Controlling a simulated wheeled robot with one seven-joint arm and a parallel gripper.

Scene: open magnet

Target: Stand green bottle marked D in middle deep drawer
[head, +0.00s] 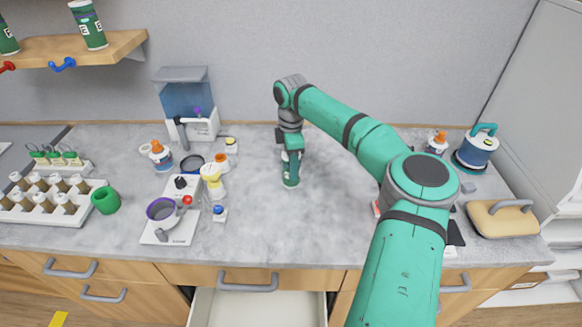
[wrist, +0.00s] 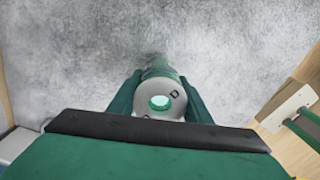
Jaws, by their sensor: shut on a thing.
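In the head view my gripper (head: 291,160) points down over the back middle of the counter. It is shut on the green bottle (head: 291,181), whose lower end shows beneath the fingers. I cannot tell whether the bottle touches the counter. The middle deep drawer (head: 255,308) is pulled open below the counter's front edge, and the part of its inside that shows is bare.
A white vial rack (head: 45,205) and green cup (head: 105,200) are far left. The counter's front middle is clear.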

